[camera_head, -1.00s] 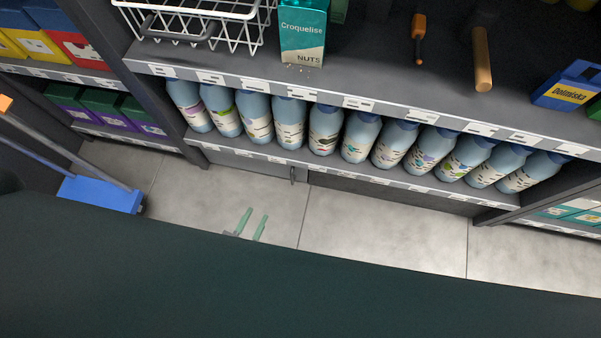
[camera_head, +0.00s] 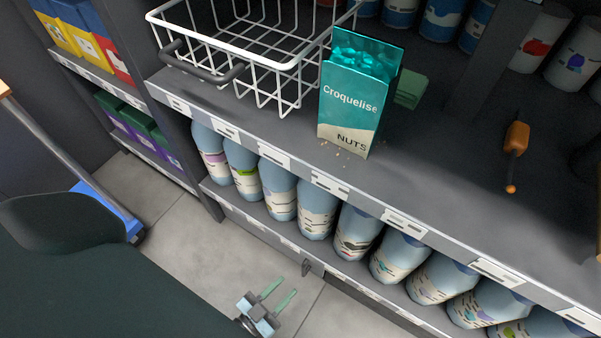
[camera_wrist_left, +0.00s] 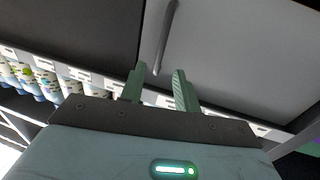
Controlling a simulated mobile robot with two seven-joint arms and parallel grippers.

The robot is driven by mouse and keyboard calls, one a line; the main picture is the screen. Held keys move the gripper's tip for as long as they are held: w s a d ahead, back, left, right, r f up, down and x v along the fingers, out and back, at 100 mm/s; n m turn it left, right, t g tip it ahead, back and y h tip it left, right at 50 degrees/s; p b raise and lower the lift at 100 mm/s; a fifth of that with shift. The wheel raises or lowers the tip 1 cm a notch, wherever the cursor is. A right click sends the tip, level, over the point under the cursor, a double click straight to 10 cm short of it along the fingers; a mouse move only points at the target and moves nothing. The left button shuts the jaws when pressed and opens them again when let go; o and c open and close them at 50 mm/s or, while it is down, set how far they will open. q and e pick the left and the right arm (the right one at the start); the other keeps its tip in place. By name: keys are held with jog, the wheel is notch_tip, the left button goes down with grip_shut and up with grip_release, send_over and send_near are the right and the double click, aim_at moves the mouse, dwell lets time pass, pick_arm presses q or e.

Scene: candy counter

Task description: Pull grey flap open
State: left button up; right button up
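The grey flap (camera_head: 252,229) is a low panel under the bottle shelf, seen steeply from above in the head view. In the left wrist view it is the light grey panel (camera_wrist_left: 240,50) on the right. Its dark bar handle (camera_head: 306,268) also shows in the wrist view (camera_wrist_left: 166,35), at the panel's left side. The flap looks shut. My left gripper (camera_head: 287,285) is open and empty, low in front of the handle. In the wrist view its green fingertips (camera_wrist_left: 160,70) appear on either side of the handle's near end; contact cannot be told. My right gripper is out of view.
Bottles (camera_head: 318,207) line the shelf above the flap. A wire basket (camera_head: 262,45) and a Croquelise nuts bag (camera_head: 350,100) stand on the upper shelf. A blue-headed broom (camera_head: 108,212) is at left. The floor (camera_head: 205,258) around the gripper looks clear.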

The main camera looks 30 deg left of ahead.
pick_arm(q)
jog(key=b+x, duration=0.1)
jog(key=x, duration=0.5)
jog(key=shift+w, duration=0.25)
jog(key=shift+d, duration=0.1)
jog(key=shift+c, duration=0.3)
grip_shut()
